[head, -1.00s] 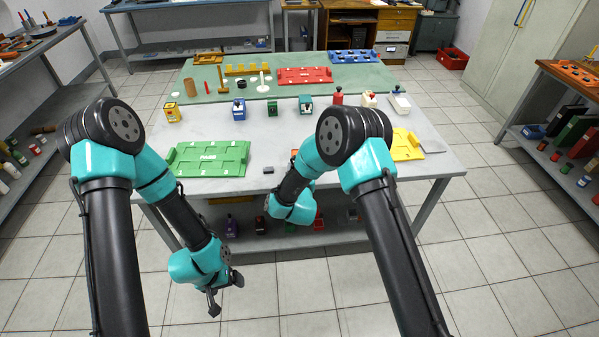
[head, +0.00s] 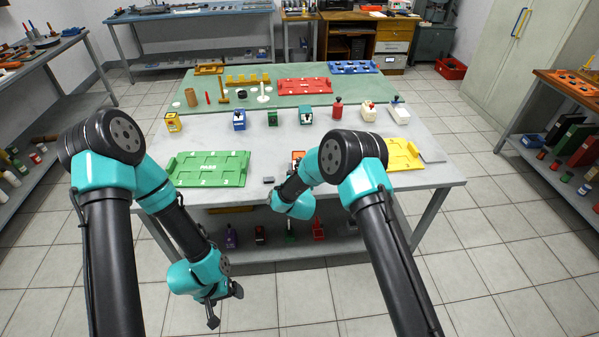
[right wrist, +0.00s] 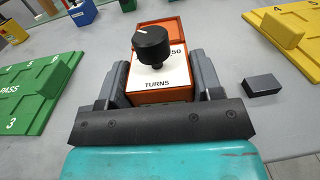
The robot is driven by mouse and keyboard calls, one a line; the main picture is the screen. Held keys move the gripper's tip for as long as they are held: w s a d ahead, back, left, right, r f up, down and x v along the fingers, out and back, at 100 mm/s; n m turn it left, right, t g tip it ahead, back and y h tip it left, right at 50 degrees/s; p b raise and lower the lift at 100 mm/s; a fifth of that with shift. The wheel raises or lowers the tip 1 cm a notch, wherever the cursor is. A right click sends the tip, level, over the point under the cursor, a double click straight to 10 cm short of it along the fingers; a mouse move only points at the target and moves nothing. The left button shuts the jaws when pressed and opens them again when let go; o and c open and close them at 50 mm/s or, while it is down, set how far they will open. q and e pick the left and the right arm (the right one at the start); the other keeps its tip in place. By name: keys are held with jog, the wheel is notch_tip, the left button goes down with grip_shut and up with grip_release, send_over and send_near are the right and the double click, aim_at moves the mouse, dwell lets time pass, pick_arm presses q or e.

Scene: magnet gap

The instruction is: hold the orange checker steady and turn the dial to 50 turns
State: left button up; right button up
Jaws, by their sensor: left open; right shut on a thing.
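The orange checker (right wrist: 160,91) stands between the two fingers of my right gripper (right wrist: 157,85) in the right wrist view. A black dial (right wrist: 151,45) with a pale pointer mark sits on its white top face, which reads "TURNS" and shows a "50". My right gripper is shut on the checker's sides. In the head view only a small orange part of the checker (head: 297,155) shows; my right arm hides the rest. My left gripper (head: 226,304) is open and empty, low in front of the table and away from the checker.
A green PASS tray (head: 209,169) lies left of the checker and a yellow tray (head: 404,153) right. A small black block (right wrist: 262,85) lies close to the right finger. Several coloured devices stand in a row behind, including a blue one (head: 239,120).

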jog(key=shift+w+f, duration=0.25)
jog(key=shift+w, duration=0.65)
jog(key=shift+w+f, duration=0.2)
jog(key=shift+w, duration=0.7)
jog(key=shift+w+f, duration=0.25)
jog(key=shift+w, duration=0.65)
jog(key=shift+f, duration=0.4)
